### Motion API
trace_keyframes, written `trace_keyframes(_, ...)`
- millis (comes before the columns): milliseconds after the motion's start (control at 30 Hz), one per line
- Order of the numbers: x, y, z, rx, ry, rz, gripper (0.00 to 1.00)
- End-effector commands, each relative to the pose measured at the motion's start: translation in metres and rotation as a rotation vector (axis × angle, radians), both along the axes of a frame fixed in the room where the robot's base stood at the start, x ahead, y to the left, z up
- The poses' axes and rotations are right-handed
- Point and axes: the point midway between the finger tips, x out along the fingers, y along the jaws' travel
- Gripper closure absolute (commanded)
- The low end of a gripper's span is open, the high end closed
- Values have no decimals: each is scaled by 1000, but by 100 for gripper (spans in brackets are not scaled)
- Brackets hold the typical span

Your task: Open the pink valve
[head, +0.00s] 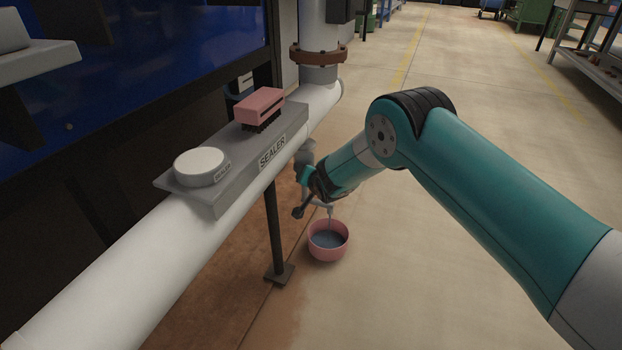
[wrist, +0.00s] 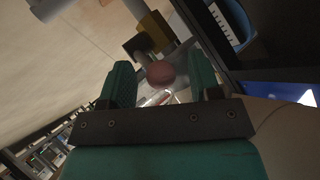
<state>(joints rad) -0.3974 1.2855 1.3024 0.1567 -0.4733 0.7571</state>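In the wrist view, a dull pink-red round knob (wrist: 160,73), which looks like part of the pink valve, sits between the fingertips of my gripper (wrist: 158,78). The two teal fingers are spread apart with a gap on each side of the knob. A yellow-brown fitting (wrist: 155,33) is just beyond it. In the head view, my gripper (head: 310,182) is beside the white pipe, at a small grey fitting (head: 306,153). My wrist hides most of the valve there, and its pink colour does not show.
A pink bucket (head: 328,252) with bluish liquid stands on the floor below a thin stream. A grey ledge marked SEALER (head: 236,150) on the white pipe (head: 140,262) carries a pink brush (head: 259,106) and a white tin (head: 199,165). A black support post (head: 272,230) stands left.

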Motion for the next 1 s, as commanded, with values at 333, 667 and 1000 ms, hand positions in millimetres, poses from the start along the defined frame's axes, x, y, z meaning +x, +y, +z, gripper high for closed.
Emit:
trace_keyframes(333,-9,-2,8,-2,3,-1,43)
trace_keyframes(667,-71,-17,49,-4,4,1,43)
trace_keyframes(1000,-132,-31,82,-2,3,2,43)
